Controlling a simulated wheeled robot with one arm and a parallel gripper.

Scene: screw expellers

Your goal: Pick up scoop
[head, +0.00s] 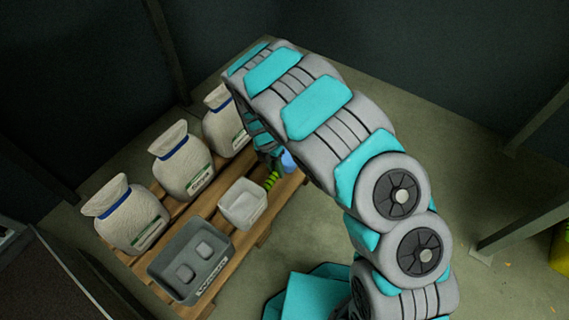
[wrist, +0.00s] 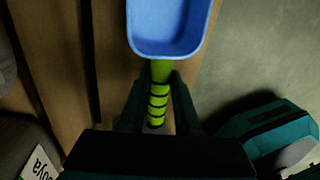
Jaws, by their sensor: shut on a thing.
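The scoop has a blue bowl (wrist: 168,30) and a green handle with dark rings. In the wrist view the bowl is at the top middle and the handle (wrist: 158,95) runs down from it between the two fingers. My gripper (wrist: 157,90) is shut on the green handle. In the head view the scoop's blue bowl (head: 288,161) and a bit of its green handle (head: 271,181) show at the pallet's right edge, partly behind my arm. My gripper is mostly hidden there by my arm. I cannot tell whether the scoop touches the pallet.
A wooden pallet (head: 262,222) carries several white sacks (head: 182,165), a white tub (head: 242,204) and a grey bin (head: 190,262) holding two light blocks. Bare floor (head: 400,110) lies to the right. A post (head: 525,215) stands at the far right.

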